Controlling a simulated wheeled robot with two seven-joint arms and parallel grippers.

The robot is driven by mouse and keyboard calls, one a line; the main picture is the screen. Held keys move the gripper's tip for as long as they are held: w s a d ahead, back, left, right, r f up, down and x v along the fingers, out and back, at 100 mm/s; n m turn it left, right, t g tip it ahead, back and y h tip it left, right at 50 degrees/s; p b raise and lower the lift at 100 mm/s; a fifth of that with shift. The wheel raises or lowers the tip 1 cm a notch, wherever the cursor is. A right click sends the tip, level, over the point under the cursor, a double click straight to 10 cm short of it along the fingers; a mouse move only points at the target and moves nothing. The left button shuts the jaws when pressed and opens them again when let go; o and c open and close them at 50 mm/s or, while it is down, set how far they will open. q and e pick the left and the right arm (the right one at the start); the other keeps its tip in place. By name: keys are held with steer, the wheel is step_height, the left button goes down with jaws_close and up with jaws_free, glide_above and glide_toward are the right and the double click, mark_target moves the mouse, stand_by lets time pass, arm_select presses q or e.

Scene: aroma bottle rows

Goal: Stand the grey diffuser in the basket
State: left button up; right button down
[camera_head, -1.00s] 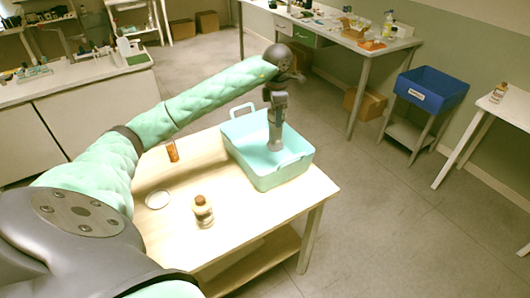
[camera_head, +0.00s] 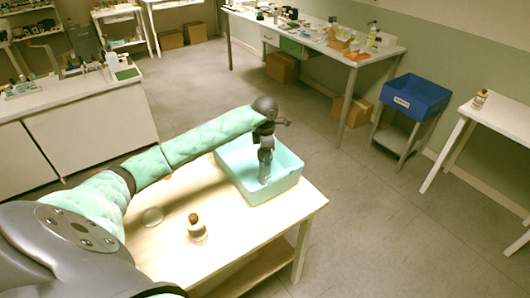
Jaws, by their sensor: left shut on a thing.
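The light turquoise basket (camera_head: 283,186) stands at the far right corner of the wooden table. My left gripper (camera_head: 265,176) points down into the basket, its tips below the rim level. It is shut on a small grey thing that I take for the grey diffuser; it blends with the grey fingers and its shape is not clear. I cannot tell if it touches the basket floor. My right gripper is not in view.
A bottle with a brown cap (camera_head: 197,232) stands on the table in front of the basket. A blue bin (camera_head: 415,97) on a stand and a white side table (camera_head: 505,112) are at right.

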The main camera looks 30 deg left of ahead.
arm_select(q)
steer(key=shift+f, duration=0.25)
steer(key=shift+f, duration=0.1)
steer(key=o, duration=1.4)
steer(key=shift+c, duration=0.2)
